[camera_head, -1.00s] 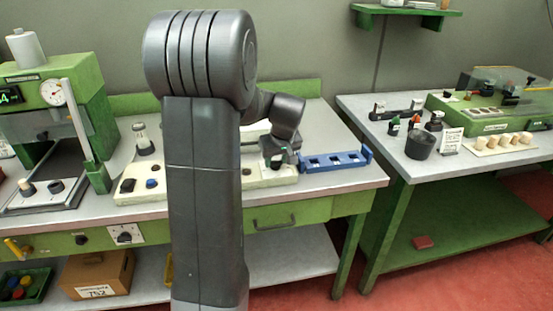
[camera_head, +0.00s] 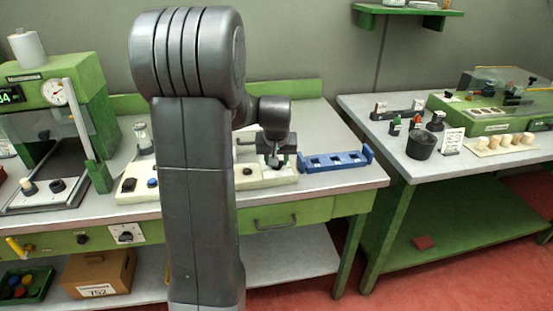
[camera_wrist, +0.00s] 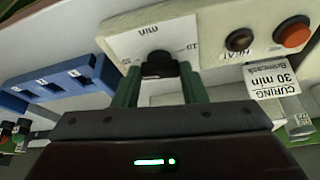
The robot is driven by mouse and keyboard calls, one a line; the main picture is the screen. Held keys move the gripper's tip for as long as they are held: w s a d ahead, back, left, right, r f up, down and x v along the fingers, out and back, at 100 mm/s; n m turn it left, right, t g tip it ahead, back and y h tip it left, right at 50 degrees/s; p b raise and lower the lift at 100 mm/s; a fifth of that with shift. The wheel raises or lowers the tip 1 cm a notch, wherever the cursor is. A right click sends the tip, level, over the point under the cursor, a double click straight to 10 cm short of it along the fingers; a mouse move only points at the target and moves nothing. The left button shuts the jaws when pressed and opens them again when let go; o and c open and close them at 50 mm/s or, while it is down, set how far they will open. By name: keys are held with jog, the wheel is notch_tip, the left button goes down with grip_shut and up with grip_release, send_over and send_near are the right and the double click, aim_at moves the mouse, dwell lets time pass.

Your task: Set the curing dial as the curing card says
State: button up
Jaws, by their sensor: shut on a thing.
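The curing dial is a black knob (camera_wrist: 157,63) on a white plate (camera_wrist: 128,45) marked "min", on a cream panel. My gripper (camera_wrist: 160,76) has its two green fingers shut on the knob's sides. Where the knob points cannot be read; one number at the plate's edge is partly visible. The curing card (camera_wrist: 272,78) reads "CURING 30 min" and stands to the right in the wrist view. In the head view my gripper (camera_head: 274,160) is over the cream unit (camera_head: 265,182); the knob cannot be made out there.
A dark button and an orange button (camera_wrist: 292,35) are beside the dial, near a "HEAT" label. A blue rack (camera_head: 337,161) stands right of the unit. A green press (camera_head: 60,95) is at the left. A second bench is at the right.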

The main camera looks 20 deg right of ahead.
jog(key=o, duration=1)
jog(key=v, duration=1.4)
jog(key=shift+w+d+f, duration=0.1)
jog(key=x, duration=1.4)
